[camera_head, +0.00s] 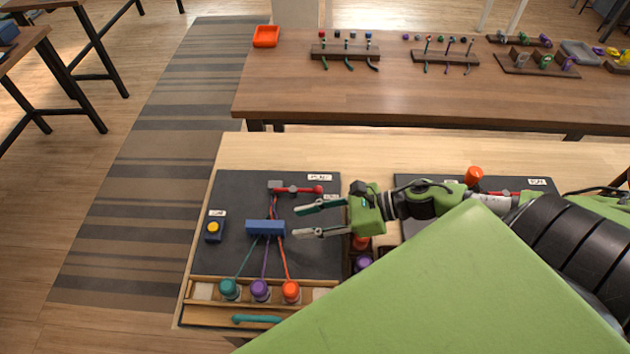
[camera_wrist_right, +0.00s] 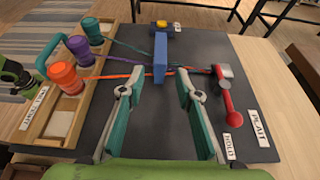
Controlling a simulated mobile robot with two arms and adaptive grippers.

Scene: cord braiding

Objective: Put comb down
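The blue comb (camera_head: 265,227) stands on the dark mat (camera_head: 227,258). Teal, purple and orange cords run from the spools to it. Beyond it, cords continue to the clamp with a red lever (camera_head: 297,189). The comb also shows in the right wrist view (camera_wrist_right: 160,58). My right gripper (camera_head: 301,221) is open and empty, just right of the comb in the head view. In the right wrist view its fingers (camera_wrist_right: 160,77) are spread, with the comb in front of the gap.
A wooden rack (camera_head: 211,291) at the mat's front holds teal (camera_head: 229,289), purple (camera_head: 260,291) and orange (camera_head: 291,292) spools. A box with a yellow button (camera_head: 214,228) is left of the comb. A second station lies right, partly behind my arm. The far table (camera_head: 300,92) holds small parts.

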